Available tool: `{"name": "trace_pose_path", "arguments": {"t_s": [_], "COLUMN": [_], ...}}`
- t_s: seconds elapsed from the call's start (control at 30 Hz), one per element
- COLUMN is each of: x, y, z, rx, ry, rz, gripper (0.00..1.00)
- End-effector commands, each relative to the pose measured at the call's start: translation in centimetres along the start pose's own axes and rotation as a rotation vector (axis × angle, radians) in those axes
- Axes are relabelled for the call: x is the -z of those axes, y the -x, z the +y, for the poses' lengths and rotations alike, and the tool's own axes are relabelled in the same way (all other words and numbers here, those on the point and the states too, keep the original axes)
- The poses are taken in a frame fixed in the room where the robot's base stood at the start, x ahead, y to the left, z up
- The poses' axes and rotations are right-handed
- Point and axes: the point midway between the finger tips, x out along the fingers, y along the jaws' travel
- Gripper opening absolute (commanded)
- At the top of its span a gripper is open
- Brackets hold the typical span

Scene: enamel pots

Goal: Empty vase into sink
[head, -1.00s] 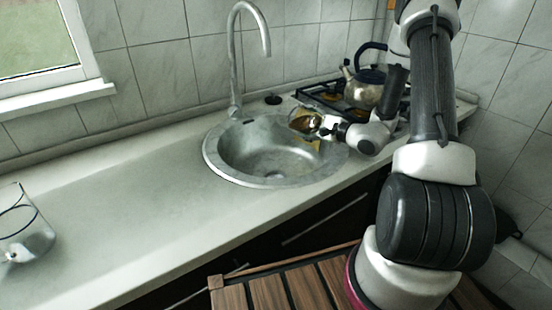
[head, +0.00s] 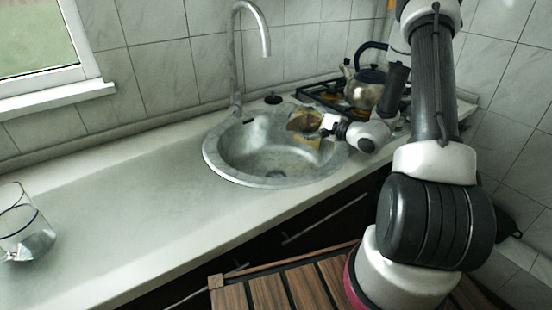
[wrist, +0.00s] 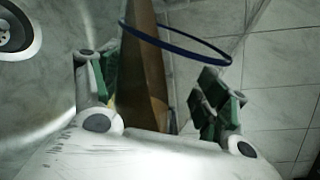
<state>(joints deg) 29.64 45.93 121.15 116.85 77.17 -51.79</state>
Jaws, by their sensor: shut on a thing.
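My gripper (wrist: 160,85) is closed around a clear glass vase with a blue rim (wrist: 176,48), which shows between the fingers in the wrist view. A brown mass shows in or through the glass; whether it is liquid cannot be told. In the head view the vase (head: 303,120) looks tilted, its brown part over the right back edge of the sink, with my gripper (head: 328,124) at its right. The steel sink (head: 222,165) is round, set in the counter, and its drain shows in the wrist view (wrist: 14,33).
A glass vessel with a blue band (head: 24,232) stands at the counter's left edge. The tall tap (head: 235,65) rises behind the sink. A kettle (head: 364,88) sits on the stove at the right. The counter (head: 130,190) between vessel and sink is clear.

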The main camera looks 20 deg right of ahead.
Motion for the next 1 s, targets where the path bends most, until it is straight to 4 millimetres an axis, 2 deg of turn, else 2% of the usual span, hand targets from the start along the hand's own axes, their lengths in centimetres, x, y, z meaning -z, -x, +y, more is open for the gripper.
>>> {"name": "trace_pose_path", "arguments": {"t_s": [1.0], "x": [-0.12], "y": [0.03], "z": [-0.43], "rx": [0.002], "ry": [0.137], "rz": [0.018], "gripper": [0.29]}}
